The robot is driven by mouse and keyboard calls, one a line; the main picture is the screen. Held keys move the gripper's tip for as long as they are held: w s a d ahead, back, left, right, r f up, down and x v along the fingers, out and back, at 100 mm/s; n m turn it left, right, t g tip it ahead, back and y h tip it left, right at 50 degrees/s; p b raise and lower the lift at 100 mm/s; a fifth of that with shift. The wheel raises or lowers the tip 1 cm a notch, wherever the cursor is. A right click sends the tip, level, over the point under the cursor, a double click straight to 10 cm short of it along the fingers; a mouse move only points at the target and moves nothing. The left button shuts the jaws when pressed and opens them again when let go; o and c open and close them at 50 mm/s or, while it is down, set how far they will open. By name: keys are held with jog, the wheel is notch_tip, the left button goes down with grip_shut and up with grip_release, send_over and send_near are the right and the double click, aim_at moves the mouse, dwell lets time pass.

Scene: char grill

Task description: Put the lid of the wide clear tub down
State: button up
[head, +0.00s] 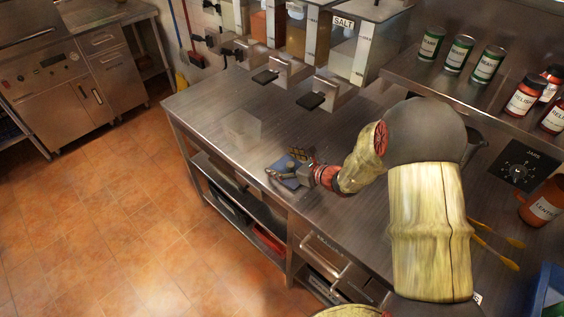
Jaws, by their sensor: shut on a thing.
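A clear, boxy tub (242,128) stands on the steel counter, left of my gripper. It is faint and see-through, and no lid shows on it. My gripper (281,172) is over the counter near its front edge, to the right of and nearer than the tub. It is shut on a small flat blue piece (290,183), which looks like the lid. The fingers partly cover it, and I cannot tell whether it touches the counter.
A small dark gridded item (298,153) lies just behind my gripper. Dispensers with black levers (311,101) stand along the back. Green cans (459,53) and relish jars (525,95) sit on the right shelf. The steel counter (205,100) is clear left of the tub.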

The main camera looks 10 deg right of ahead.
jog(key=shift+f, duration=0.1)
jog(key=o, duration=1.1)
jog(key=shift+o, duration=0.2)
